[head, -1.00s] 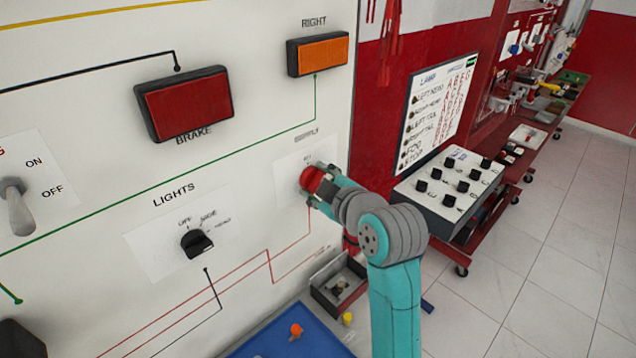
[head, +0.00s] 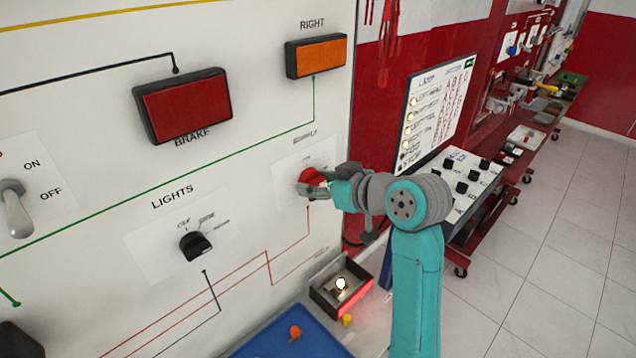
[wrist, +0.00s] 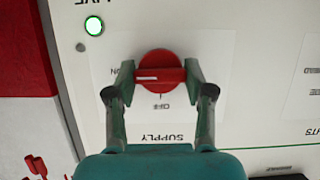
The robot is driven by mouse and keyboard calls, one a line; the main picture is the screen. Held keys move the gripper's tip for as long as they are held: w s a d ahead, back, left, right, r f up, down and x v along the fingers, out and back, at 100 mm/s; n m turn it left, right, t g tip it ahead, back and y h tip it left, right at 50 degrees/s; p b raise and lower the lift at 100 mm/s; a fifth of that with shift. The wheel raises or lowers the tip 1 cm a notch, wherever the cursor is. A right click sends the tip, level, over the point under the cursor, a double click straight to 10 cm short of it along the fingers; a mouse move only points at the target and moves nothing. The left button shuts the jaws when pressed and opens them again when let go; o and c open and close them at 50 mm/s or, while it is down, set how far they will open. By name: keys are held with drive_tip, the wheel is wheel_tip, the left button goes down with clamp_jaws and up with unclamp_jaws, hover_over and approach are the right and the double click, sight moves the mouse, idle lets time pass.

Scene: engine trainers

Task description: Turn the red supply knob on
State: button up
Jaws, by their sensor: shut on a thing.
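The red supply knob (head: 311,177) is on the white panel under the word SUPPLY, partly covered by my gripper in the head view. The knob also shows in the wrist view (wrist: 160,60), where the picture is upside down. Its grip bar lies across the picture, and its white mark is at the left end, toward the word ON. OFF is printed beside the knob, below it in the wrist view. My gripper (wrist: 161,76) is shut on the bar, one finger at each end. A green lamp (wrist: 93,25) near LIVE is lit.
The black lights knob (head: 195,246) is left of my gripper. A tray with a glowing bulb (head: 341,283) and a blue mat (head: 275,336) lie below. The lamp board (head: 437,112) has lit lamps. A switch box and carts stand right; floor there is clear.

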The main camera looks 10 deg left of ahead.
idle(0.3)
drive_tip(key=o, duration=1.2)
drive_tip(key=shift+c, duration=0.2)
drive_tip(key=v, duration=1.2)
